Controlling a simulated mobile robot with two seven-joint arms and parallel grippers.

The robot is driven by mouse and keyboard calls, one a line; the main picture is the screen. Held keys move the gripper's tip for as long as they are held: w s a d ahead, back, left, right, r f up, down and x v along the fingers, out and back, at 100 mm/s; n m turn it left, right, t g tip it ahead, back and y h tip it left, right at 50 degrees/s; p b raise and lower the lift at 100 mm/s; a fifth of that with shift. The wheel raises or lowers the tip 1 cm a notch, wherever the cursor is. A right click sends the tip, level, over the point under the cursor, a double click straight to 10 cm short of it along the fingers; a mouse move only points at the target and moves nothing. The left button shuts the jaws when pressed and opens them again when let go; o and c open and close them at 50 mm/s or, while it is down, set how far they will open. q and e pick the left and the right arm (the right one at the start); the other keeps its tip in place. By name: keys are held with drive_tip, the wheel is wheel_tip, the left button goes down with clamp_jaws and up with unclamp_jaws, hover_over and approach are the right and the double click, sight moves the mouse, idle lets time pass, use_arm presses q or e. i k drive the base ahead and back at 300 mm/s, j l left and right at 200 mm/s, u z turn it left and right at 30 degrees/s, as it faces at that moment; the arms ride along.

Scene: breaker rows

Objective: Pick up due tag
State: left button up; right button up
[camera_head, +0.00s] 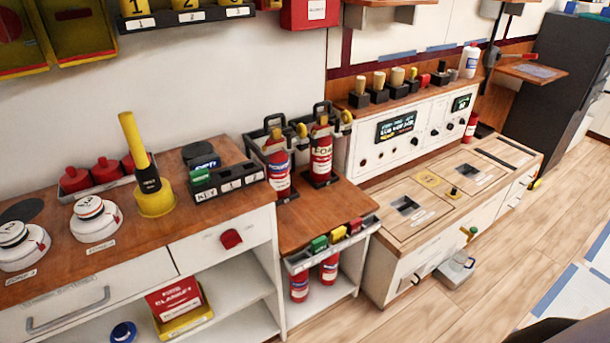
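I cannot tell for certain which thing is the due tag, as the small lettering is not readable. Small coloured tag-like blocks, green (318,243), yellow (338,235) and red (355,226), stand in a narrow rack on the front edge of the lower wooden shelf. Another green block (200,178) sits in a black tray (232,184) with white labels on the left counter. A red card with white lettering (174,299) stands in a yellow holder on the open shelf below. Neither of my grippers is in view.
The left counter (60,262) holds white round devices (95,218), red-topped items and a yellow post (140,150). Fire extinguishers (321,155) stand in black frames. A panel with dials and displays (397,125) is behind the right cabinet. The wooden floor (480,255) is mostly free at right.

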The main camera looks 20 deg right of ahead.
sight(337, 235)
drive_tip(key=i+l, duration=0.1)
drive_tip(key=l, duration=0.25)
drive_tip(key=i+l, duration=0.1)
drive_tip(key=l, duration=0.25)
drive_tip(key=i+l+z, duration=0.1)
drive_tip(key=l, duration=0.3)
drive_tip(key=i+l, duration=0.15)
drive_tip(key=l, duration=0.2)
